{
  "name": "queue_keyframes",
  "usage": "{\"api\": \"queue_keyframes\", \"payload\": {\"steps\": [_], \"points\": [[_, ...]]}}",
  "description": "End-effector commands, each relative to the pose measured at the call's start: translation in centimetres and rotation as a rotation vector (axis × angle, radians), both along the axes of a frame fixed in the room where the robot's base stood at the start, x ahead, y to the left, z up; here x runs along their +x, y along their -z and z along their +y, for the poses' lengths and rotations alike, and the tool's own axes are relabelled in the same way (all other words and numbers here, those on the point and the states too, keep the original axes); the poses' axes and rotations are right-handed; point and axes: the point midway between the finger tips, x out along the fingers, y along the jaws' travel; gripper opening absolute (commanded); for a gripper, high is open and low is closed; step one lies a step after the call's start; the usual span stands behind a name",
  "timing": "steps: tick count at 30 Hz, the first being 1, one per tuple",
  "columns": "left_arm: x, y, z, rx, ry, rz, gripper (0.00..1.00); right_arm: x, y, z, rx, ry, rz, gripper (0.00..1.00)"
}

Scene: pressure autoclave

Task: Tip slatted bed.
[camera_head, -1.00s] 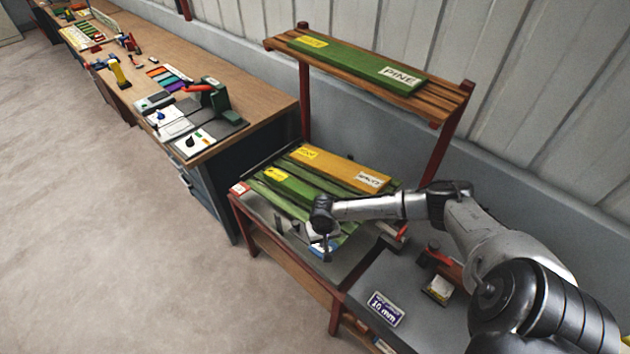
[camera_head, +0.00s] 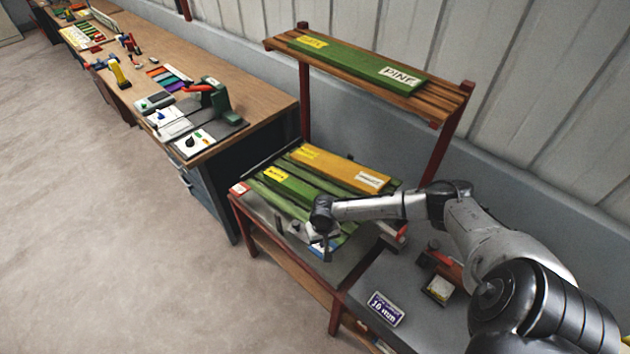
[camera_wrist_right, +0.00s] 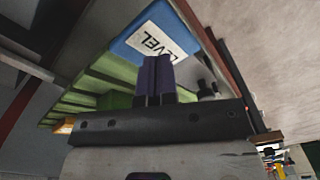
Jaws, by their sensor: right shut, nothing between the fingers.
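The slatted bed (camera_head: 272,201) has green slats and lies on the low red-framed stand, with a green board (camera_head: 288,185) and an orange-yellow board (camera_head: 345,168) on it. My right gripper (camera_head: 328,254) is shut and empty at the bed's front right corner. In the right wrist view its fingers (camera_wrist_right: 157,80) point at the blue plate marked LEVEL (camera_wrist_right: 160,35) on the bed's edge; I cannot tell whether they touch it. The blue plate also shows in the head view (camera_head: 322,249), partly hidden by the gripper. My left gripper is not in view.
A shelf (camera_head: 450,98) with a green PINE board (camera_head: 360,66) stands above and behind the bed. A grey bench top with a 30 min sign (camera_head: 385,309) is at the front right. A wooden workbench (camera_head: 255,95) with tools stands left. The floor in front is clear.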

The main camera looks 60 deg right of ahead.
Motion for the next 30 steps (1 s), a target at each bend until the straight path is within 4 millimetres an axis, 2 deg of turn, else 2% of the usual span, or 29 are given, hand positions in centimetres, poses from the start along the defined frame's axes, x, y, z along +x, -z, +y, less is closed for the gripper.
{"api": "queue_keyframes", "payload": {"steps": [13, 30], "points": [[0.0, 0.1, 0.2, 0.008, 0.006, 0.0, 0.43, 0.0, 0.1, 0.0, 0.0, 0.0, 0.0, 0.0], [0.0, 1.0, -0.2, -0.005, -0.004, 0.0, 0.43, 0.0, 2.2, 0.0, 0.0, 0.0, 0.0, 0.0]]}}
